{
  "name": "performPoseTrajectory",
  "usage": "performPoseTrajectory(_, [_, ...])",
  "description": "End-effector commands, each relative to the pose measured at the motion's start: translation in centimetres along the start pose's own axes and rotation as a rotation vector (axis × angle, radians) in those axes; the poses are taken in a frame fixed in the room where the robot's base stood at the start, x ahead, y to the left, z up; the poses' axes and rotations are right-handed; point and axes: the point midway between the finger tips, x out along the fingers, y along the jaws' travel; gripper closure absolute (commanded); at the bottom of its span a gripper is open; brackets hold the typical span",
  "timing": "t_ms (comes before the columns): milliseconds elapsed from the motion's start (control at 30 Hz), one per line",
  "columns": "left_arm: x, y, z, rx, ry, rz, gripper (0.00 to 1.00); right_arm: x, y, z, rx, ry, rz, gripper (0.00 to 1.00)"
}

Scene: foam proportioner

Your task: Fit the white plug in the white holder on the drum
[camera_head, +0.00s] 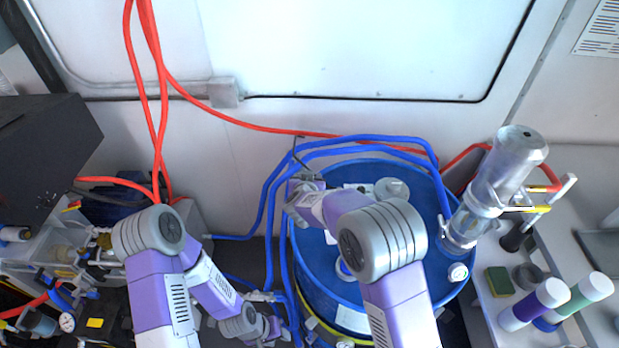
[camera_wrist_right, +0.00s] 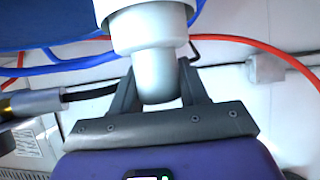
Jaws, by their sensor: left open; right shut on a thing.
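The blue drum (camera_head: 440,215) stands right of centre in the head view. My right gripper (camera_head: 297,180) is at the drum's left rim, largely covered by my right arm. In the right wrist view the right gripper (camera_wrist_right: 160,82) is shut on a white stepped cylinder, the white plug (camera_wrist_right: 157,75). Its wider white upper part (camera_wrist_right: 145,25) runs out of the top of the picture; I cannot tell whether this is plug or holder. The white holder cannot be picked out for certain in the head view. My left gripper (camera_head: 272,332) is low in the picture, left of the drum, apart from it.
Blue hoses (camera_head: 265,205) arch over the drum's left and back. A red hose (camera_head: 240,122) runs along the wall. A clear cylinder (camera_head: 500,175) stands right of the drum. A side table (camera_head: 490,310) holds bottles. A dark box (camera_head: 45,150) is at left.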

Motion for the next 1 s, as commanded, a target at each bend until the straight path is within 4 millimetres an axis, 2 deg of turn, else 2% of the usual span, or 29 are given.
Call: performPoseTrajectory(1000, [-0.49,0.18,0.03,0.0,0.0,0.0,0.57,0.06,0.0,0.01,0.0,0.001,0.0,0.89])
